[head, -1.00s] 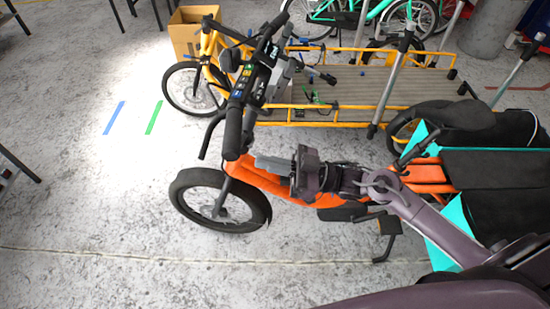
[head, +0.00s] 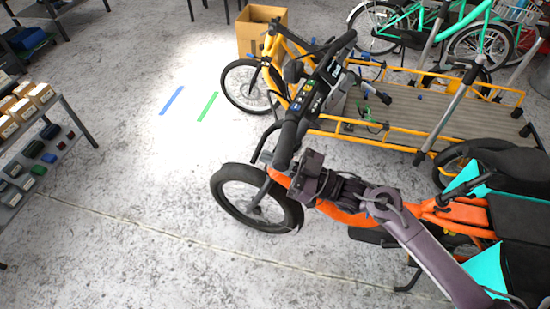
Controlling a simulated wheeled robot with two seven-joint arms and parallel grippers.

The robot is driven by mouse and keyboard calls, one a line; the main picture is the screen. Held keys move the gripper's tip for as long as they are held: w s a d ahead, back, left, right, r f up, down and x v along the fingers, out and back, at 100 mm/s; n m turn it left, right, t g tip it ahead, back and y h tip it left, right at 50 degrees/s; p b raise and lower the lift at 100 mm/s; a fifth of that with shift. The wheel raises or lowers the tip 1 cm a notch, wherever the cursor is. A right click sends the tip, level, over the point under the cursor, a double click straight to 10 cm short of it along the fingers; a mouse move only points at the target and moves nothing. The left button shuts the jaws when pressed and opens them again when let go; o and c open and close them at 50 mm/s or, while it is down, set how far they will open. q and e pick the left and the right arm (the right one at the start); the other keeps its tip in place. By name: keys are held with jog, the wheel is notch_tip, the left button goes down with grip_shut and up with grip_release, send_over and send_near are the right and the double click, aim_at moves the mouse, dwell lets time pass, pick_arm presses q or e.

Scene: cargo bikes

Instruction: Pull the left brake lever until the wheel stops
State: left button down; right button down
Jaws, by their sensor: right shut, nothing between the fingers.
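The orange cargo bike (head: 342,212) stands with its front to the left. Its handlebar has a black left grip (head: 287,143) on the near side. The thin dark left brake lever (head: 262,140) runs just left of that grip. The front wheel (head: 218,200) is below; I cannot tell whether it is turning. My right gripper (head: 270,158) is shut and empty, at the lower end of the left grip, close to the lever. I cannot tell whether it touches the lever. My left gripper is not in view.
A yellow cargo bike (head: 420,138) with a long flat bed stands behind. A cardboard box (head: 250,38) is at the back. A shelf (head: 62,150) with small boxes is at the left. The floor between shelf and front wheel is clear.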

jog(key=a+t+h, duration=0.1)
jog(key=t, duration=0.1)
jog(key=w+a+f+m+t+b, duration=0.1)
jog(key=t, duration=0.1)
jog(key=shift+a+f+h, duration=0.1)
jog(key=shift+a+h, duration=0.05)
jog(key=shift+h, duration=0.25)
dwell(1.7)
